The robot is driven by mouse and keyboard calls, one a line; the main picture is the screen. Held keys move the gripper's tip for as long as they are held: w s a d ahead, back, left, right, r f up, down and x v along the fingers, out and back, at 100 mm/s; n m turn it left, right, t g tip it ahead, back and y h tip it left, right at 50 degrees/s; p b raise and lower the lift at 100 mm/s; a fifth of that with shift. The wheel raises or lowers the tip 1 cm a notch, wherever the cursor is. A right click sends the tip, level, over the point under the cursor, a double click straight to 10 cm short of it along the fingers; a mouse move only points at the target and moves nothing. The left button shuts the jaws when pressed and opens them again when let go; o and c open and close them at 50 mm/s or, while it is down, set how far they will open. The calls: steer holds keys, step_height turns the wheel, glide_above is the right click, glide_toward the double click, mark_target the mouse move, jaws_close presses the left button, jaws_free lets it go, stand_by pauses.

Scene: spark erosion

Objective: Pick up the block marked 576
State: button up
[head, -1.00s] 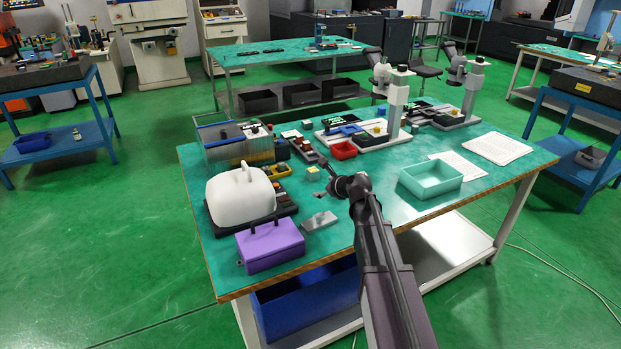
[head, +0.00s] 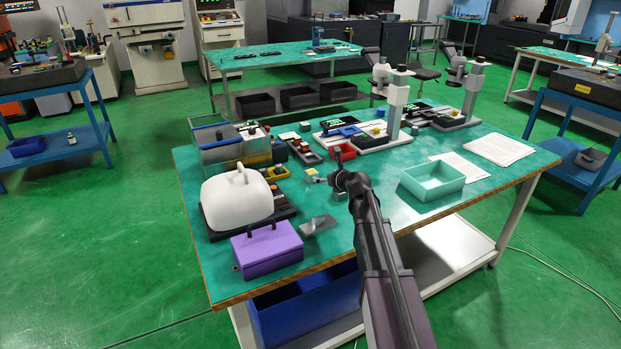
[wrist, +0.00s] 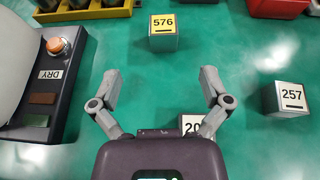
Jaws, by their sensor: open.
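The block marked 576 (wrist: 163,38) is a small grey block with a yellow label on top. It stands on the green tabletop near the top of the wrist view, beyond my fingertips. In the head view, a small yellow-topped block (head: 312,171) sits just left of my gripper (head: 325,181). In the wrist view my gripper (wrist: 160,78) is open, its two fingers spread wide with nothing between the tips. A block marked 257 (wrist: 290,97) stands to the right. Another white-labelled block (wrist: 191,124), its number starting with 20, is partly hidden by my right finger.
A black base with an orange button and DRY label (wrist: 52,75) stands left. In the head view, a teal tray (head: 432,182) stands right and a purple box (head: 268,250) front left.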

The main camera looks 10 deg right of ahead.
mark_target(312, 172)
steer(key=b+x, duration=0.2)
steer(key=x, duration=0.5)
steer(key=shift+w+a+f+b, duration=0.1)
steer(key=shift+w+f+b, duration=0.05)
steer(key=shift+w+b, duration=0.2)
steer(key=shift+d+b+x, duration=0.15)
steer(key=shift+b+x, duration=0.35)
steer(key=shift+x, duration=0.8)
steer(key=shift+d+b+x, duration=0.1)
steer(key=shift+b+x, duration=0.4)
steer(key=shift+x, duration=0.8)
jaws_close()
